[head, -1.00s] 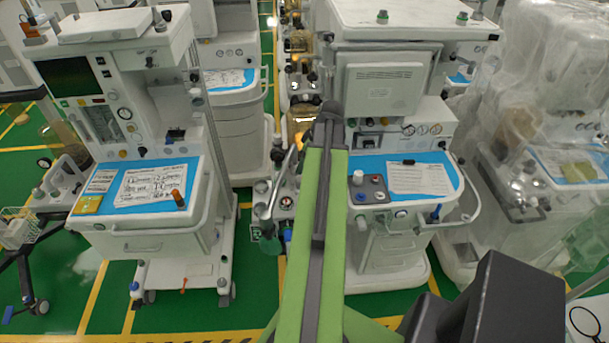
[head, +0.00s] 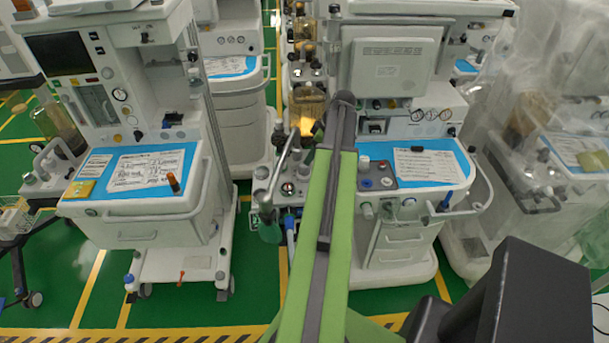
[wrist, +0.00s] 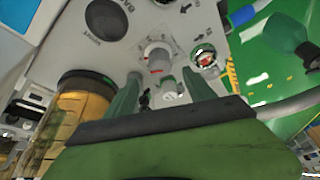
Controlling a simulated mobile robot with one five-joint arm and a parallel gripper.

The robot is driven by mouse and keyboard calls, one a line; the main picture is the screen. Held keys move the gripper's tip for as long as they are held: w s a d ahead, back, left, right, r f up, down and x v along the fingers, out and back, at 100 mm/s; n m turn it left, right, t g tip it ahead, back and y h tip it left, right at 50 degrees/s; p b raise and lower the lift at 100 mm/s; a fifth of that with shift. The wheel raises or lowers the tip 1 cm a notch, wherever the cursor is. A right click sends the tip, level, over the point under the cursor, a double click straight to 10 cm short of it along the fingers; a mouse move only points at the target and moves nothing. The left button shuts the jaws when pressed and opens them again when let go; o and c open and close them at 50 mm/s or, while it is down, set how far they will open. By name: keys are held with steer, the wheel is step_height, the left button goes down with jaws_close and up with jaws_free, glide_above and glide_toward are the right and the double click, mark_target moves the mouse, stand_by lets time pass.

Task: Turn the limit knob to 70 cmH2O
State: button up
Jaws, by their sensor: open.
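In the wrist view a white knob with red marks (wrist: 157,60) stands out from a light grey panel (wrist: 150,22). I cannot read a pressure scale on it, so I cannot tell its setting. My gripper (wrist: 160,77) shows two green fingers set wide apart, pointing at the panel. The knob appears between and just beyond the fingertips, with no contact visible. A smaller pale round fitting (wrist: 171,86) shows between the fingers.
A black round part (wrist: 106,20) and a small gauge (wrist: 205,58) flank the knob. An amber canister (wrist: 78,115) is close to the left finger. In the head view, carts stand left (head: 150,222) and right (head: 400,258) of my arm, with green floor (head: 255,300) between.

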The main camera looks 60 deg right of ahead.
mark_target(304, 168)
steer(key=b+x, duration=0.6)
steer(key=x, duration=0.2)
steer(key=shift+w+f, duration=0.1)
steer(key=shift+f, duration=0.2)
steer(key=shift+r, duration=0.1)
steer(key=c, duration=1.4)
